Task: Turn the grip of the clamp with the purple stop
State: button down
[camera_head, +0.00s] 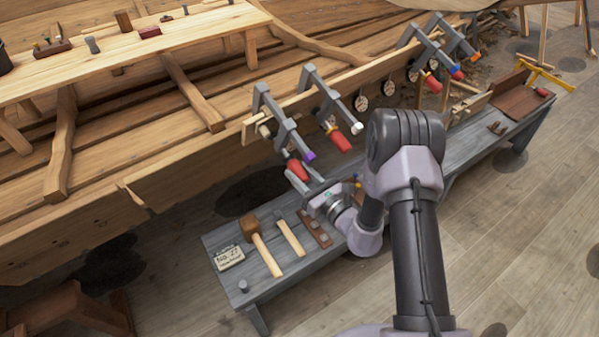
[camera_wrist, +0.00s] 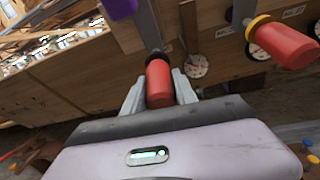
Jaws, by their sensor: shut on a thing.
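The clamp with the purple stop (camera_head: 309,156) is the leftmost on the hull's plank edge. Its grey bar (camera_head: 268,104) slants down, and the purple stop also shows at the top of the wrist view (camera_wrist: 119,8). Its red grip (camera_head: 298,169) hangs below the plank. In the wrist view the red grip (camera_wrist: 159,84), with a dark collar above it, sits between the two fingers. My gripper (camera_wrist: 159,92) is shut on this grip, one finger on each side. The lower end of the grip is partly hidden by my gripper.
A neighbouring clamp has a pale stop (camera_head: 359,131) and a red grip with a yellow collar (camera_wrist: 283,43). Below, a grey bench (camera_head: 225,240) holds a mallet (camera_head: 251,228), a hammer (camera_head: 289,233) and a tag (camera_head: 228,257).

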jog(key=shift+m+g+y, duration=0.7)
jog(key=shift+m+y, duration=0.3)
jog(key=shift+m, duration=0.1)
jog(key=shift+f+m+g+y, duration=0.1)
jog(key=shift+m+g+y, duration=0.4)
jog(key=shift+m+y, duration=0.35)
jog(key=c, duration=1)
grip_release()
jog(key=shift+o, duration=0.2)
jog(key=p+v, duration=0.3)
jog(key=v, duration=1.4)
jog(key=shift+d, duration=0.2)
jog(key=shift+s, duration=0.1)
